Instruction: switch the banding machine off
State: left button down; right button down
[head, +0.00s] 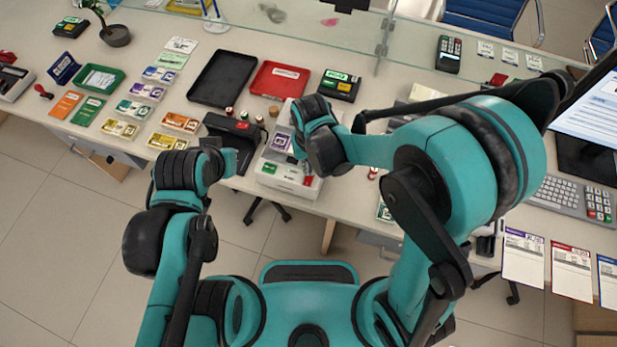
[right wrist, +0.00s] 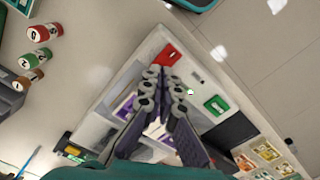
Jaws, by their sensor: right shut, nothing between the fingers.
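The banding machine (head: 288,178) is a pale box at the counter's front edge, with a green button (head: 270,168) on the left and a red button (head: 308,181) on the right. In the right wrist view, its white top shows the red button (right wrist: 167,55) and the green button (right wrist: 216,104). My right gripper (right wrist: 163,75) is shut and empty over the machine, fingertips close to the red button; I cannot tell if they touch it. In the head view my right wrist partly covers the machine. My left arm is bent left of it; its fingers do not show.
A black tray (head: 222,80) and a red tray (head: 278,80) lie behind the machine. Banknote stacks (head: 120,128) lie to the left. A keyboard (head: 575,198) and monitor are at the right. A glass screen runs along the back.

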jog(key=shift+f+b, duration=0.95)
jog(key=shift+f, duration=0.1)
dwell(0.6)
jog(key=shift+r, duration=0.15)
jog(key=shift+r+p, duration=2.7)
jog(key=shift+r, duration=0.75)
jog(key=shift+d, duration=0.1)
jog(key=s+d+r+m+t+b, duration=0.1)
jog(key=s+d+r+t+b, duration=0.1)
jog(key=d, duration=0.6)
jog(key=s+d+r+m+t+b, duration=0.1)
jog(key=s+d+r+t+b, duration=0.2)
jog(key=d, duration=0.6)
jog(key=t+b, duration=0.2)
jog(key=b, duration=0.1)
jog(key=shift+d+r, duration=0.3)
jog(key=shift+r, duration=0.05)
jog(key=shift+s, duration=0.1)
